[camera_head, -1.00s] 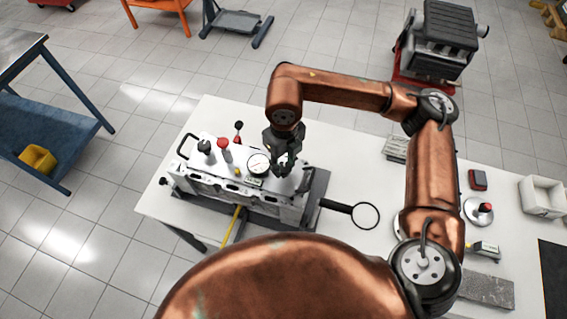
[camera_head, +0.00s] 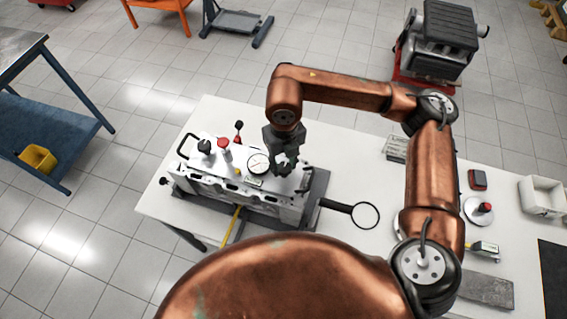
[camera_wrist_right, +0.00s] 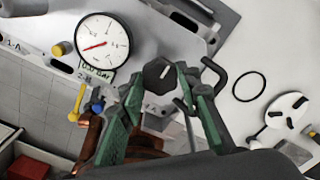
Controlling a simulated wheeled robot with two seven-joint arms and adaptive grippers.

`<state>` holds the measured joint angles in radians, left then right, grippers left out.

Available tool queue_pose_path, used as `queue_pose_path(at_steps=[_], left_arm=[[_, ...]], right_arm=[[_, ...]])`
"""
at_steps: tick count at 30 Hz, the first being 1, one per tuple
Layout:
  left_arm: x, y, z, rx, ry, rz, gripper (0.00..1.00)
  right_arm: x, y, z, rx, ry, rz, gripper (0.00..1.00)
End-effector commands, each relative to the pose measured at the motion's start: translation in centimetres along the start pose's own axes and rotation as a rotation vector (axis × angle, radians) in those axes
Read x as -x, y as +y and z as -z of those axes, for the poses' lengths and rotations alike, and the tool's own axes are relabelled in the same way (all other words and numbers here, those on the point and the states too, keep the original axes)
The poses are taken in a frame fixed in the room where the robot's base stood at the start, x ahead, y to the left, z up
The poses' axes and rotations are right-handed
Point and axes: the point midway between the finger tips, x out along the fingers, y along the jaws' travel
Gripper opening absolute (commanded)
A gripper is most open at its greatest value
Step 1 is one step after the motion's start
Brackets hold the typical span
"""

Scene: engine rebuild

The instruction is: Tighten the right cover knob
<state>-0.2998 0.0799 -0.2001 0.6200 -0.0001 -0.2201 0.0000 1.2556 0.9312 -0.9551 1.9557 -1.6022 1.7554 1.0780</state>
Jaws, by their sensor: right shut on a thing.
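The right cover knob (camera_wrist_right: 158,75) is a black faceted knob with a white line on top, in the right wrist view. It stands at the right end of the grey-white engine cover (camera_head: 232,182). My right gripper (camera_wrist_right: 160,73) is shut on it, one green finger on each side. The left black knob (camera_head: 204,146) stands free at the cover's other end. My left gripper is out of view.
A round gauge (camera_head: 259,163) stands close beside the gripper; it also shows in the right wrist view (camera_wrist_right: 102,43). A red knob (camera_head: 223,142) and black handles are on the cover.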

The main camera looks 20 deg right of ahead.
Motion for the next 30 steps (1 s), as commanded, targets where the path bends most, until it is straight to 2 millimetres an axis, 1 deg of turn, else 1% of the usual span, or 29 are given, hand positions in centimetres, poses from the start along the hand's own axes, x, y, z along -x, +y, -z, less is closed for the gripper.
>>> queue_pose_path(at_steps=[1, 8, 15, 18, 20, 23, 30], left_arm=[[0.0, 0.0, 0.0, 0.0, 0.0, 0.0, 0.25], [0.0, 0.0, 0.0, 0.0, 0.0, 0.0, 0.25], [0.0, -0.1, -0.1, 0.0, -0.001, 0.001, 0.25], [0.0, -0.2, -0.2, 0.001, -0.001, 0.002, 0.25], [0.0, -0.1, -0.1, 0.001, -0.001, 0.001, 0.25], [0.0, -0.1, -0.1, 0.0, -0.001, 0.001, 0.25], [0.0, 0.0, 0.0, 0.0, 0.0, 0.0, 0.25]], right_arm=[[-0.1, 0.0, 0.0, -0.001, 0.002, 0.001, 0.33], [-0.1, 0.0, 0.0, -0.001, 0.001, 0.001, 0.49], [0.0, 0.0, 0.0, 0.0, 0.0, 0.001, 0.49], [0.4, 0.0, -0.1, 0.0, -0.002, 0.001, 0.49], [1.0, 0.0, -0.1, 0.0, -0.002, 0.001, 0.49], [2.6, 0.0, -0.1, 0.0, -0.004, 0.001, 0.49], [7.7, 0.0, -0.2, -0.001, -0.004, 0.001, 0.49]])
